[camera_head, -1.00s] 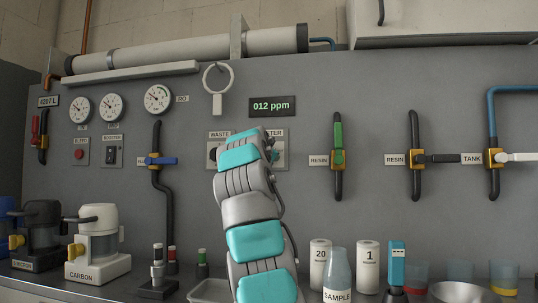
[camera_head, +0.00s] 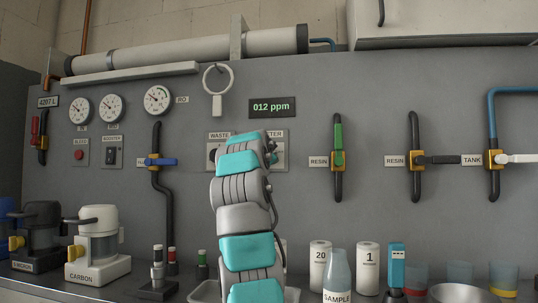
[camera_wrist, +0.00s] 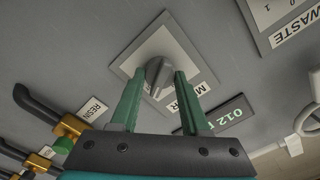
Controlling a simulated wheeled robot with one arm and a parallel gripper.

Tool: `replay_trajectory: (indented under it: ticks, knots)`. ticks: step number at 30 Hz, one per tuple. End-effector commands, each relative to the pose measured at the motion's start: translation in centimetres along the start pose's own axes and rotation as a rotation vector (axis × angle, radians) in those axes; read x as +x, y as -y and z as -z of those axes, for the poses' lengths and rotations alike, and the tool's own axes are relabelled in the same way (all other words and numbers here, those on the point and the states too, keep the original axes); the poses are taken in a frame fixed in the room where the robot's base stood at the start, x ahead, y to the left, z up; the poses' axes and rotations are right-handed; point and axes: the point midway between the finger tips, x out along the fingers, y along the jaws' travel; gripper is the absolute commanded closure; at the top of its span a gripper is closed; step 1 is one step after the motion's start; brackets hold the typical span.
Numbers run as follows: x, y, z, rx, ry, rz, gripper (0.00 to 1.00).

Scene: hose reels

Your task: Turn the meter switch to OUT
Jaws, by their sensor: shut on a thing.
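The meter switch is a grey knob (camera_wrist: 157,74) on a pale square plate (camera_wrist: 186,55). In the wrist view the plate's METER label (camera_wrist: 188,95) is partly covered by a finger. My gripper (camera_wrist: 158,80) has its two green fingers on either side of the knob, shut on it. I cannot read the plate's position marks, so I cannot tell which setting the knob points to. In the head view my arm hides the knob and the gripper; only the right part of the meter plate (camera_head: 281,149) shows.
The waste switch plate (camera_wrist: 290,18) is beside the meter plate. A ppm display (camera_head: 272,107) reads 012. Resin valves (camera_head: 338,160) are on the wall to the right. Bottles, including a sample bottle (camera_head: 337,277), stand on the counter below.

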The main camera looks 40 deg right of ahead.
Motion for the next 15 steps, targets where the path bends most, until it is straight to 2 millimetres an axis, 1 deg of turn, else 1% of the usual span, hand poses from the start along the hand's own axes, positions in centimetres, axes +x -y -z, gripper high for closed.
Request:
replay_trajectory:
  ticks: [6, 15]
  knots:
    - [0.15, -0.01, -0.03, 0.101, 0.0, -0.001, 1.0]
    - [0.03, 0.0, 0.05, 0.159, -0.002, 0.001, 1.0]
